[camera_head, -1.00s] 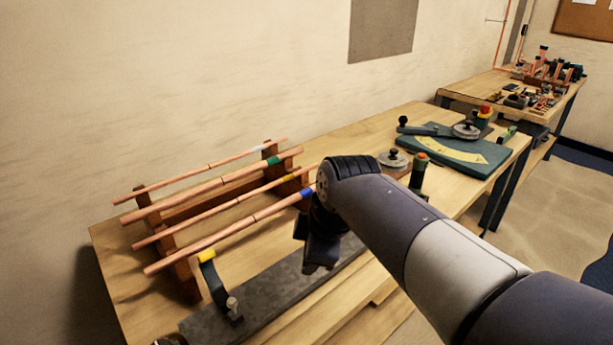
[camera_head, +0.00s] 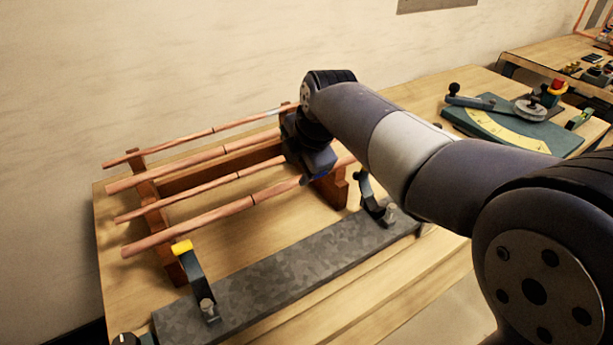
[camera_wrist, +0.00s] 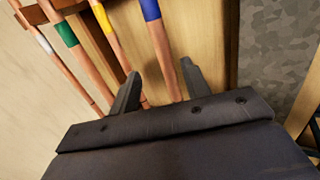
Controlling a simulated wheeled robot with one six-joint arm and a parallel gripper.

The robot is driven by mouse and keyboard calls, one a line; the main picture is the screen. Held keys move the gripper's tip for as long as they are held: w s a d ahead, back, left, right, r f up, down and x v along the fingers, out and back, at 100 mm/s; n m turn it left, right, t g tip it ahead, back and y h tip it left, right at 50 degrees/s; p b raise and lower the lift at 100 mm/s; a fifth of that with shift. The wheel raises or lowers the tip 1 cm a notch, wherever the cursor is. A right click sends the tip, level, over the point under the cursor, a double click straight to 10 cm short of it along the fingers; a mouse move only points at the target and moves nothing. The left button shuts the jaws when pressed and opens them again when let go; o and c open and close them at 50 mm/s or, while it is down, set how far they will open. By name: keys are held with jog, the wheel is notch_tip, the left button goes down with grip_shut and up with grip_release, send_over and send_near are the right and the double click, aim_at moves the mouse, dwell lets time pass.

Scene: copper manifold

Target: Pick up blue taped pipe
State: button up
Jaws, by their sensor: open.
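The blue taped pipe is the frontmost copper pipe (camera_head: 215,216) on the wooden rack in the head view. Its blue tape is mostly hidden by my gripper (camera_head: 312,168) there. In the wrist view the blue tape (camera_wrist: 150,10) shows at the top, and the pipe (camera_wrist: 165,60) runs down between my two spread fingers (camera_wrist: 160,68). The fingers are open and apart from each other. The pipe appears between them in the picture, but I cannot tell whether the fingers reach its height. The pipe still rests on the rack.
Pipes with yellow (camera_wrist: 103,18), green (camera_wrist: 66,34) and white (camera_wrist: 44,43) tape lie beside it. The wooden rack (camera_head: 146,195) supports them. A grey metal bar (camera_head: 290,268) with upright clamps lies in front. A green bending plate (camera_head: 510,128) stands on the right.

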aim_at(291, 182)
jog(key=x, duration=0.5)
jog(key=shift+s+a+f, duration=0.15)
jog(key=shift+s+f, duration=0.15)
jog(key=shift+f, duration=0.1)
jog(key=shift+c, duration=0.3)
grip_shut()
dwell(0.8)
